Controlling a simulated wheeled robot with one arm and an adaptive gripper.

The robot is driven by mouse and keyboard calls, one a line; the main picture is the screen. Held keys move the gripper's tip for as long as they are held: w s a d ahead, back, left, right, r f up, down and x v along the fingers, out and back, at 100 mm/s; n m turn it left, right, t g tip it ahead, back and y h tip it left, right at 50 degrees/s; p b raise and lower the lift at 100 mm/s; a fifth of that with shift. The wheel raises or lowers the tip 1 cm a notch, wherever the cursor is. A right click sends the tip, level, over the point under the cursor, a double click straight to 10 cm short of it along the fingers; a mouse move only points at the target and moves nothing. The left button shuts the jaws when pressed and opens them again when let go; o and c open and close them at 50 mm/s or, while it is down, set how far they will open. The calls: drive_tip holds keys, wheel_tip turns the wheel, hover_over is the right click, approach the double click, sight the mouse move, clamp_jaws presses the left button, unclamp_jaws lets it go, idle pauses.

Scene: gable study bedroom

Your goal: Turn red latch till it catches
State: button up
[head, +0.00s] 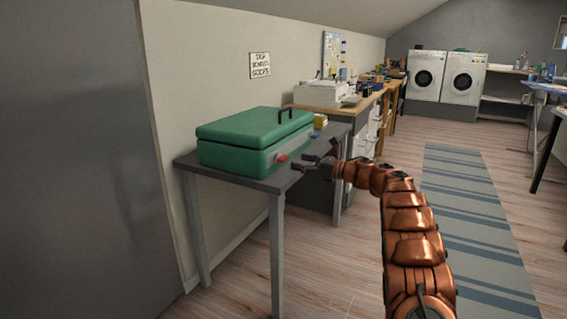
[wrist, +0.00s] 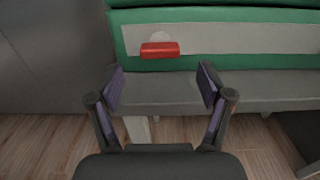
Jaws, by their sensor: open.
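A green case (head: 250,140) with a black handle on its lid stands shut on a small grey table (head: 270,181). The red latch (head: 282,158) sits on a pale plate on the case's front. In the wrist view the red latch (wrist: 160,50) lies level across a pale round mount, slightly left of centre. My gripper (head: 314,162) is at the table's front edge, in front of the case. In the wrist view my gripper (wrist: 162,85) is open and empty, its two fingers apart below the latch and not touching it.
A yellow box (head: 320,121) and a small blue thing (head: 314,134) are beside the case. A desk with a printer (head: 325,93) stands behind. The floor by the striped rug (head: 465,200) is clear. A grey wall panel (head: 70,160) fills the left.

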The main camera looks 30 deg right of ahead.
sight(286, 159)
drive_tip(key=shift+x, duration=3.4)
drive_tip(key=shift+r, duration=0.1)
drive_tip(key=c, duration=1.2)
